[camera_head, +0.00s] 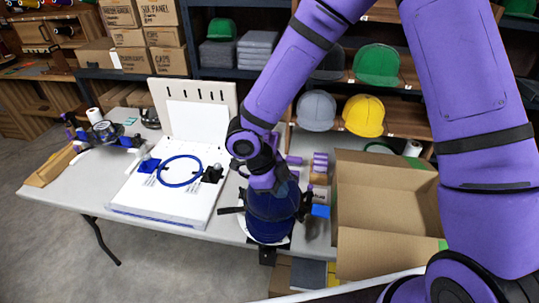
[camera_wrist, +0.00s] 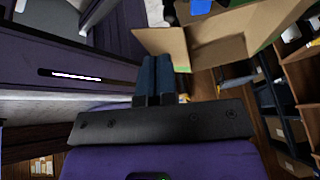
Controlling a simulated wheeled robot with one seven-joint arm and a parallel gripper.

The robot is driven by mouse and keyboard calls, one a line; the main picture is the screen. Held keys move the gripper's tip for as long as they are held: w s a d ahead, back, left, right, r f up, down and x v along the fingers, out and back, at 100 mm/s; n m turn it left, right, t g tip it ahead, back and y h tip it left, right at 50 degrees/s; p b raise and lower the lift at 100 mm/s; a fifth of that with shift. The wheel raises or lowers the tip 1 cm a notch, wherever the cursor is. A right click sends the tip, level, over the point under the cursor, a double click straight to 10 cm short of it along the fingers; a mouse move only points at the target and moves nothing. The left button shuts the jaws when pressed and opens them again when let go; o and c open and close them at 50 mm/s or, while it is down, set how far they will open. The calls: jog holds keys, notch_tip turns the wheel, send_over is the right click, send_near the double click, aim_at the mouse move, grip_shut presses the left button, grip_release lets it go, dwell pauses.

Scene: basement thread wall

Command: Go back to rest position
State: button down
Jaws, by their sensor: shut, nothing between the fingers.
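My gripper (camera_wrist: 154,68) shows in the wrist view with its two dark blue fingers together and nothing between them. The fingers point toward the near side of an open cardboard box (camera_wrist: 220,42); I cannot tell the gap. In the head view my purple arm comes in from the upper right, bends down, and its wrist is over the middle of the table, left of the box (camera_head: 392,200). A dark blue rounded thing (camera_head: 268,218) is just below the wrist; I cannot tell what it is. The fingertips are not clear there.
A white hooping board (camera_head: 150,200) with a blue hoop (camera_head: 180,171) lies on the grey table (camera_head: 62,196). Purple thread spools (camera_head: 320,160) stand left of the box. Shelves behind hold yellow (camera_head: 363,116), grey (camera_head: 316,111) and green caps (camera_head: 376,65). Floor is clear at front left.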

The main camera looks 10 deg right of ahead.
jog(key=s+d+r+m+t, duration=0.1)
jog(key=d+r+m, duration=0.5)
jog(key=r+m, duration=0.5)
jog(key=s+d+r+m, duration=0.1)
jog(key=d+r+m, duration=0.6)
jog(key=m, duration=0.5)
jog(key=s+d+r+m+t+y, duration=0.2)
jog(key=s+r+m, duration=0.4)
jog(key=m, duration=0.6)
jog(key=s+d+r+m+t+y, duration=0.3)
jog(key=s+r+m, duration=0.4)
jog(key=m, duration=0.6)
jog(key=shift+d+r, duration=0.85)
jog(key=shift+d, duration=0.05)
jog(key=shift+s, duration=0.15)
